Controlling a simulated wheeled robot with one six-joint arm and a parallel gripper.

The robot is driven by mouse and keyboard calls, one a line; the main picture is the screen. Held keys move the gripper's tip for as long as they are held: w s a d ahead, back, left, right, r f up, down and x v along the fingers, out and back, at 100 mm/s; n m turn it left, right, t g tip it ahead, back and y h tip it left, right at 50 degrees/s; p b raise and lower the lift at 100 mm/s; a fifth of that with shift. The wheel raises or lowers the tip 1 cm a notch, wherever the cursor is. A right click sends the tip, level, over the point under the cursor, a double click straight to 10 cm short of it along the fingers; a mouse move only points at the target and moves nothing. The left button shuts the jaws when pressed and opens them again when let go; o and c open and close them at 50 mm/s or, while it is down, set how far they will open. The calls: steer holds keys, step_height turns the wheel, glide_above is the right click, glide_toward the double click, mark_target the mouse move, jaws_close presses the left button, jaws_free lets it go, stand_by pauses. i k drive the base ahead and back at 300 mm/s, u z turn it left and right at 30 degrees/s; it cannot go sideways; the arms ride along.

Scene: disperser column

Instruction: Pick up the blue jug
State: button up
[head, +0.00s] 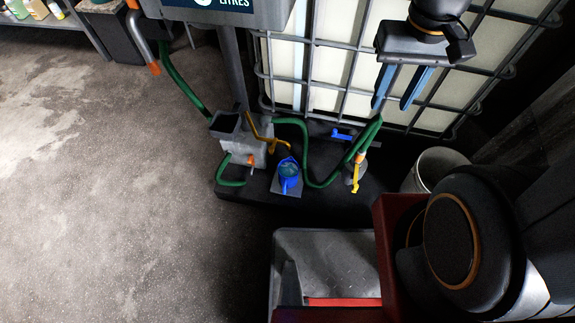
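The blue jug (289,177) stands upright on a small grey plate (284,190) low in front of the caged white tank, near the middle of the head view. A dark round opening shows at its top. My gripper (396,104) is at the upper right, in front of the tank cage. Its two blue fingers point down and stand apart, with nothing between them. It is well above and to the right of the jug, not touching it.
Green hoses (313,184) loop close to the jug. A grey pump box (240,145) stands to its left, with an orange-yellow lever (266,138) above the jug. A white bucket (437,163) is at right. The concrete floor (110,190) at left is clear.

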mark_target(289, 170)
steer(key=u, duration=0.1)
steer(key=k, duration=0.4)
steer(key=u, duration=0.95)
steer(key=k, duration=0.75)
steer(key=u, duration=0.85)
